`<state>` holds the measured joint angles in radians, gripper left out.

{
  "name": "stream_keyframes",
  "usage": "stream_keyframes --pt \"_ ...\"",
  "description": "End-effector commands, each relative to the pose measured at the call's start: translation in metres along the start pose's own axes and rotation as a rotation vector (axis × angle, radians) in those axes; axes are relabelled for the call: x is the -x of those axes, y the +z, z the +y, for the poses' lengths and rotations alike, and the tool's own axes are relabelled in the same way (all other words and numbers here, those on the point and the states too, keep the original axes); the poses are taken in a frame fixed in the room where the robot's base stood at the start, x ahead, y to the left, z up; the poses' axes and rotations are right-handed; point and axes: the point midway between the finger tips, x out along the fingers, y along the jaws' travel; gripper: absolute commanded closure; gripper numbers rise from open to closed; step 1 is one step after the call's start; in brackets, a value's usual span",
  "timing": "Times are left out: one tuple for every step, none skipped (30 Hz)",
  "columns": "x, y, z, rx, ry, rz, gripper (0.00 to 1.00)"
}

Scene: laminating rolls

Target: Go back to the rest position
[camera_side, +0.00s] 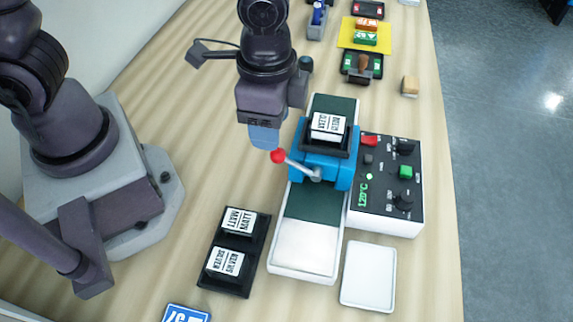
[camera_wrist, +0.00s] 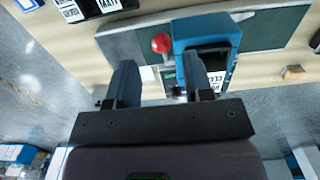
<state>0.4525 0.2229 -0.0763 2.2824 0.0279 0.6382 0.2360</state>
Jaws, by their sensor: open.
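My gripper (camera_side: 264,138) hangs just left of the blue laminator (camera_side: 340,172), above and close to the red crank knob (camera_side: 277,156). In the wrist view my gripper's two blue fingers (camera_wrist: 160,78) stand apart with nothing between them. The red knob (camera_wrist: 161,43) shows just beyond them, apart from the fingertips as far as I can tell. The laminator (camera_wrist: 205,32) is to its right in that view. A roll cartridge with a white label (camera_side: 328,125) sits in the black holder on top of the laminator. The crank arm lies slanted down to the right.
A control box (camera_side: 385,220) reading 120°C stands right of the laminator. A black rack (camera_side: 262,232) with two labelled cartridges, a white tray (camera_side: 368,275) and a blue sign (camera_side: 185,313) lie in front. A yellow mat (camera_side: 345,33) is behind. Bare table lies left of the laminator.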

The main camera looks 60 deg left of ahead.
Motion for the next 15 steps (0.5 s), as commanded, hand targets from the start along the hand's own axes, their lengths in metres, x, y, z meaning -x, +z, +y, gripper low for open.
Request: stream_keyframes --pt "0.000 0.000 0.000 0.000 0.000 0.000 0.53" --pt "0.000 0.000 0.000 0.000 0.000 0.000 0.53" --pt "0.000 0.000 0.000 0.000 0.000 0.001 0.53" --pt "0.000 0.000 0.000 0.000 0.000 0.001 0.53" --pt "0.000 0.000 0.000 0.003 0.000 0.000 0.53" --pt "0.000 0.001 0.000 0.013 0.002 -0.006 0.53" --pt "-0.001 0.004 0.001 0.029 0.005 -0.021 0.53" --pt "-0.002 0.010 0.002 0.049 0.011 -0.045 0.53" --pt "0.004 0.016 0.002 0.079 0.009 -0.049 0.53" --pt "0.010 0.020 0.000 0.101 0.007 -0.046 0.53" --pt "0.016 0.023 -0.003 0.127 0.003 -0.038 0.53" --pt "0.026 0.029 -0.007 0.166 -0.002 -0.025 0.53" --pt "0.034 0.034 -0.011 0.198 -0.007 -0.011 0.53" --pt "0.042 0.039 -0.015 0.233 -0.013 0.006 0.53" --pt "0.054 0.046 -0.021 0.281 -0.021 0.032 0.53"
